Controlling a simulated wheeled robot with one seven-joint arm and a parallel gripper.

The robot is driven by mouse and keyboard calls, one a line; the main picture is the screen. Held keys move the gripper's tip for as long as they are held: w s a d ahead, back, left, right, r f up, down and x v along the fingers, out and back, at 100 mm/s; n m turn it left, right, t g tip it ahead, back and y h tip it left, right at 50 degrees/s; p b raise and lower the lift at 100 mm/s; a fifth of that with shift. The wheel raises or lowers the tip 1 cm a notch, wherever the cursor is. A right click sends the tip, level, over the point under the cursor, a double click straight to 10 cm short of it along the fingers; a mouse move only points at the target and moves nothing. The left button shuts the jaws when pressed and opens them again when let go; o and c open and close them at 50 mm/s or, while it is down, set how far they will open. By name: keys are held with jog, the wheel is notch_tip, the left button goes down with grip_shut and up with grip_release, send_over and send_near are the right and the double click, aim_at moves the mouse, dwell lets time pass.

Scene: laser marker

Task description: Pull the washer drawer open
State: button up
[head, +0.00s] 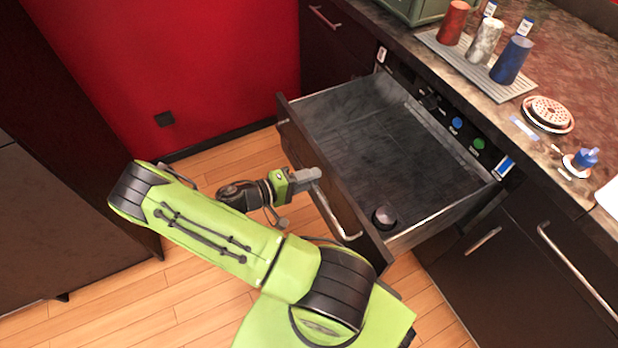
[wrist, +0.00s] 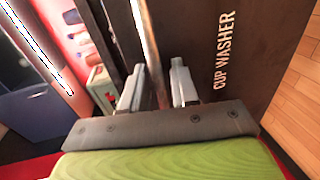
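The washer drawer (head: 350,130) is pulled well out from the counter in the head view, and its inside shows. Its dark front, marked "CUP WASHER", fills much of the wrist view (wrist: 255,50). A metal bar handle (head: 335,218) runs along the front. My gripper (head: 308,178) is at the far end of this handle. In the wrist view, the handle (wrist: 150,45) passes between the two fingers of my gripper (wrist: 157,85), which stand apart with gaps visible beside the bar. Whether a finger touches the bar is hard to tell.
A dark round knob-like object (head: 385,217) is in the drawer's near corner. Cups, including a red one (head: 453,22) and a blue one (head: 511,60), stand on a grey tray (head: 520,90) on the counter. Wooden floor (head: 190,310) is clear left of the drawer.

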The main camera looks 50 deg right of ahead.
jog(key=p+v, duration=0.2)
jog(key=v, duration=1.3)
jog(key=shift+w+a+r+p, duration=0.15)
jog(key=shift+a+p, duration=0.15)
